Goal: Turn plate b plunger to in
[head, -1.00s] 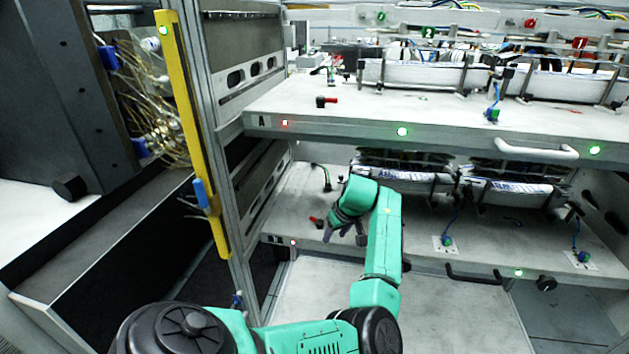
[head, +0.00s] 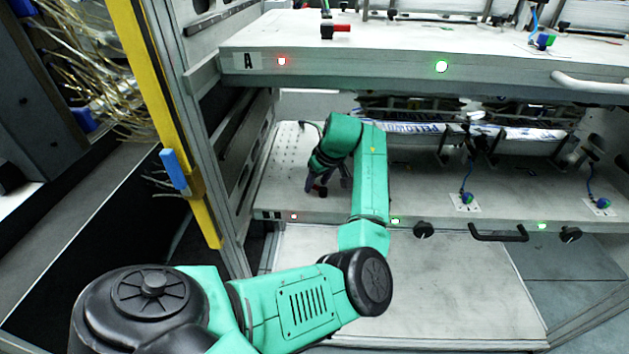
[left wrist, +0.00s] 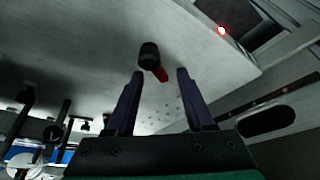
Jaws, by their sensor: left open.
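The plate b plunger is a small black knob with a red bar. It stands near the left front of plate B (head: 420,190), the lower shelf. In the left wrist view the plunger (left wrist: 150,57) is just beyond the fingertips, with its red part pointing towards the space between them. In the head view my left gripper (head: 325,184) is over the plunger and hides most of it. In the left wrist view the gripper (left wrist: 160,74) is open and empty, one finger on each side of the red part. Contact cannot be told. My right gripper is not in view.
Plate A (head: 480,70) overhangs above, with its own red and black plunger (head: 336,31). A yellow post (head: 160,100) stands left. Plate B's front has a black handle (head: 498,234) and black knobs (head: 423,230). Blue-tipped cables (head: 467,197) and label stacks sit to the right.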

